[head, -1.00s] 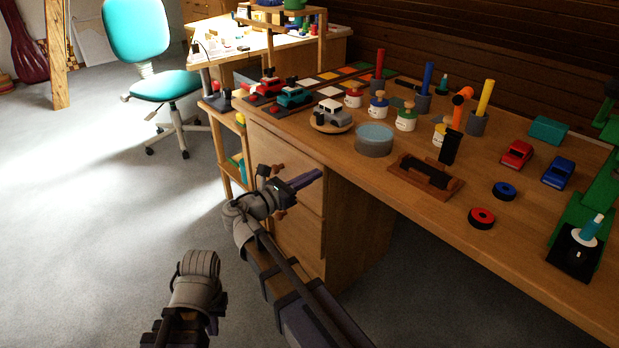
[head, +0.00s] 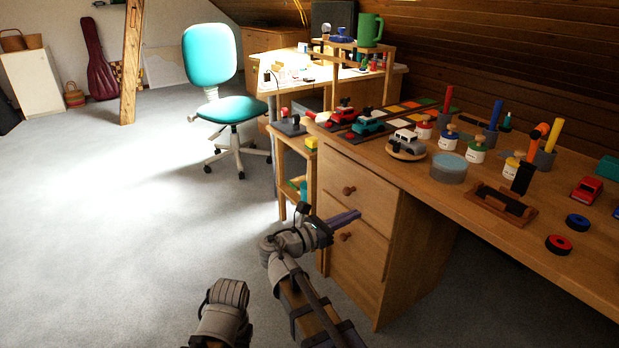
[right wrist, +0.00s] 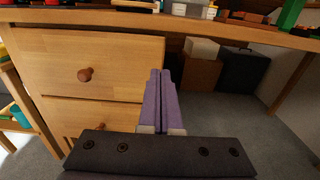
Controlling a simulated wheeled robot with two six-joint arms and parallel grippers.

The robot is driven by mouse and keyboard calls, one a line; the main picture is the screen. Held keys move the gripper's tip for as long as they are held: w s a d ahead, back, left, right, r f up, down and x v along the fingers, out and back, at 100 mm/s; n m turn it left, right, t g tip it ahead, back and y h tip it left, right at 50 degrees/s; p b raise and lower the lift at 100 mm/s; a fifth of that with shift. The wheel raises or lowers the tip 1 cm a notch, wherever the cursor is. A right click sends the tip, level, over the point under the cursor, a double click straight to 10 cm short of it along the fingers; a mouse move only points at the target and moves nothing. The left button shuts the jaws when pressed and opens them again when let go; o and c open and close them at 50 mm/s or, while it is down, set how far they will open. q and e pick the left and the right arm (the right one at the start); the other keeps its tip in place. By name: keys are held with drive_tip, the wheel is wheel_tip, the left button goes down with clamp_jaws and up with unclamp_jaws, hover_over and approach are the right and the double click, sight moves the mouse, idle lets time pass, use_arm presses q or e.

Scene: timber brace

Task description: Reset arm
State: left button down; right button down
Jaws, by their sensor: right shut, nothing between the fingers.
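My right gripper (head: 346,218) is shut and empty in front of the wooden drawer unit under the workbench. In the right wrist view its two purple fingers (right wrist: 161,98) lie side by side with nothing between them. They point toward the space just right of the drawer fronts. Part of my other arm (head: 222,312) shows low in the head view, but I cannot see the left gripper's fingers there.
The workbench (head: 468,205) carries toy cars, paint pots, a round grey tin (head: 449,168) and coloured rings. Its drawer unit (head: 357,250) stands close beside my right gripper. A teal chair (head: 209,57) stands behind on open carpet. A small shelf stands at the bench's left end.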

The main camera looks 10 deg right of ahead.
drive_tip(key=s+a+f+m+g+y+p, duration=0.1)
drive_tip(key=s+a+f+m+g+y, duration=0.1)
drive_tip(key=s+a+f+m+y, duration=0.4)
drive_tip(key=s+a+f+m+g+y, duration=0.25)
drive_tip(key=f+m, duration=0.25)
drive_tip(key=f, duration=0.4)
drive_tip(key=s+a+f+m+g+y+p, duration=0.1)
drive_tip(key=s+a+f+m+y, duration=0.1)
drive_tip(key=s+a+m+y, duration=0.3)
drive_tip(key=s+a+f+m+g+y, duration=0.1)
drive_tip(key=s+a+f+m+y, duration=0.1)
drive_tip(key=s+a+f, duration=0.3)
wheel_tip(320, 180, up, 40)
drive_tip(key=a+p, duration=0.2)
drive_tip(key=p, duration=3.6)
drive_tip(key=shift+w+r, duration=0.2)
drive_tip(key=shift+w, duration=0.15)
drive_tip(key=shift+a, duration=0.1)
